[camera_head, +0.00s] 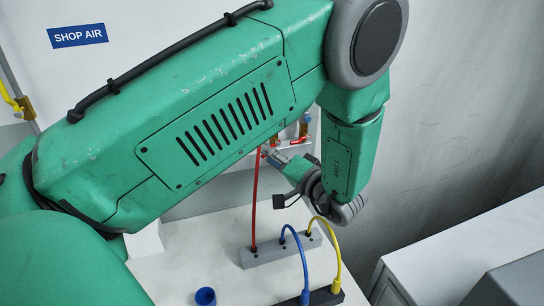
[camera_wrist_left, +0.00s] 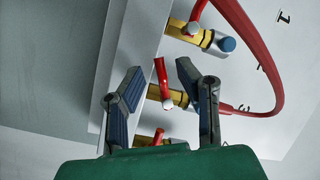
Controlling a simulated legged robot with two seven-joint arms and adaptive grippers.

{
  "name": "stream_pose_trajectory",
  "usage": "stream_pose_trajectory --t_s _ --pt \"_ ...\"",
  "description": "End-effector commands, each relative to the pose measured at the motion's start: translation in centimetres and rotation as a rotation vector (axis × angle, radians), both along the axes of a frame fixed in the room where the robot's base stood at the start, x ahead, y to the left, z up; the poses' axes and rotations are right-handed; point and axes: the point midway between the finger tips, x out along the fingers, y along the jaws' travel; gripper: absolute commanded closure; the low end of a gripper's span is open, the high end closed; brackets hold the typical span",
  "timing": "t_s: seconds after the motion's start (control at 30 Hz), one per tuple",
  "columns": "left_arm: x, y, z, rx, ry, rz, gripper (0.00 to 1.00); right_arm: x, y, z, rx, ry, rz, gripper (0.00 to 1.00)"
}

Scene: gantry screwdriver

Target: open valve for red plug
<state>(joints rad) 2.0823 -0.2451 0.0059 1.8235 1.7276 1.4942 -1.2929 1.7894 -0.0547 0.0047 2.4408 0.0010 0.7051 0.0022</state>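The red valve handle (camera_wrist_left: 161,80) sits on a brass valve (camera_wrist_left: 179,97) in the middle of a row of valves in the left wrist view. The red hose (camera_wrist_left: 268,75) loops round to the fitting on this valve; in the head view the red hose (camera_head: 255,200) rises from a grey block. My left gripper (camera_wrist_left: 157,76) is open, one finger on each side of the red handle, with gaps visible. My right gripper does not show.
Another red-handled valve with a blue end (camera_wrist_left: 227,44) is above in the wrist view. Another red handle (camera_wrist_left: 158,137) is below. Blue hose (camera_head: 301,260), yellow hose (camera_head: 333,240) and a blue cup (camera_head: 205,296) are on the white table (camera_head: 200,255). A wall stands right.

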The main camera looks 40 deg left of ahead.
Motion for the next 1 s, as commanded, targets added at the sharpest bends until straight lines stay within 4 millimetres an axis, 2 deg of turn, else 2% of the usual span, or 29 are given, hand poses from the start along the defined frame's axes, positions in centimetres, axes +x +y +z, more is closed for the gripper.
stream_pose_trajectory --t_s 0.17,0.2,0.27,0.3,0.67,1.0 --pt "0.0 0.0 0.0 0.000 0.000 0.000 0.70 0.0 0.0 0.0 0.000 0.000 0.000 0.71" --pt "0.0 0.0 0.0 0.000 0.000 0.000 0.77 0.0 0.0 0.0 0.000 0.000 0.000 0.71" --pt "0.0 0.0 0.0 0.000 0.000 0.000 0.98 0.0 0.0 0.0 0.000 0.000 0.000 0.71" --pt "0.0 0.0 0.0 0.000 0.000 0.000 1.00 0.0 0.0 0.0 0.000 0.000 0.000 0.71" --pt "0.0 0.0 0.0 -0.012 -0.024 0.001 1.00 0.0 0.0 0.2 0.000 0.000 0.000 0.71" --pt "0.4 -0.2 -0.4 -0.107 -0.201 0.002 1.00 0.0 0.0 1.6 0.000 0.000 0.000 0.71"
